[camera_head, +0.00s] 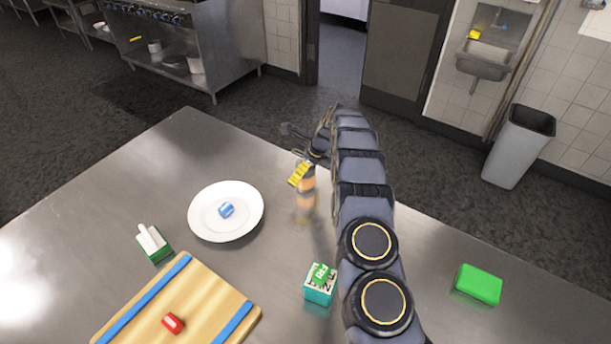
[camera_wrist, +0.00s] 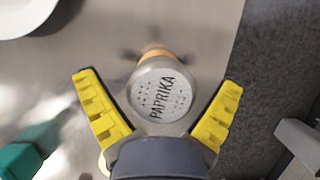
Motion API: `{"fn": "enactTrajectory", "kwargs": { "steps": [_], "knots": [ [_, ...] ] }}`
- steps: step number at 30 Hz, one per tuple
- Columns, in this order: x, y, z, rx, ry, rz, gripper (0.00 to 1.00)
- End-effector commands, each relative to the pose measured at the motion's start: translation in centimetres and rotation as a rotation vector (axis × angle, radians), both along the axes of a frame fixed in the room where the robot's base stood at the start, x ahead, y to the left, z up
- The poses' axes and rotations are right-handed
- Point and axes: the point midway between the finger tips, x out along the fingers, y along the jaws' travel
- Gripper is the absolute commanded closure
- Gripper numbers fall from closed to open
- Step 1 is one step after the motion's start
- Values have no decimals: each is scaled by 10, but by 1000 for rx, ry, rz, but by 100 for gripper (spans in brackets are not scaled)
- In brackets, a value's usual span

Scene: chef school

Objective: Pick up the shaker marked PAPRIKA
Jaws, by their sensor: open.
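The shaker marked PAPRIKA (camera_wrist: 162,90) stands upright on the steel table, seen from above in the wrist view with its grey perforated lid and lettering readable. In the head view its orange body (camera_head: 308,184) shows near the table's far edge, partly hidden by my gripper. My gripper (camera_wrist: 160,105) is open, with one yellow finger pad on each side of the shaker and a gap on both sides. In the head view my gripper (camera_head: 301,174) is at the shaker's top, and my arm hides part of the table behind it.
A white plate (camera_head: 240,232) holding a small blue item (camera_head: 226,210) lies left of the shaker. Nearer are a green-and-white box (camera_head: 154,243), a cutting board (camera_head: 205,290) with a red item (camera_head: 173,323), a teal-green box (camera_head: 320,284) and a green block (camera_head: 479,284). The table edge is close beyond the shaker.

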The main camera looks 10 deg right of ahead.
Motion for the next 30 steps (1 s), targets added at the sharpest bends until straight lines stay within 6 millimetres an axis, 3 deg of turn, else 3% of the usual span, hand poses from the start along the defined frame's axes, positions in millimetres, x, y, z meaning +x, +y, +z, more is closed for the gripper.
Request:
{"fn": "enactTrajectory", "kwargs": {
  "steps": [7,11,12,13,25,30],
  "knots": [
    [1,1,-2,0,-3,-1,6],
    [1,1,-2,0,-3,0,60],
    [1,1,-2,0,-3,0,69],
    [1,1,-2,0,-3,0,72],
    [2,1,1,-1,-5,-1,72],
    [3,1,14,-1,-8,0,72]
  ]
}}
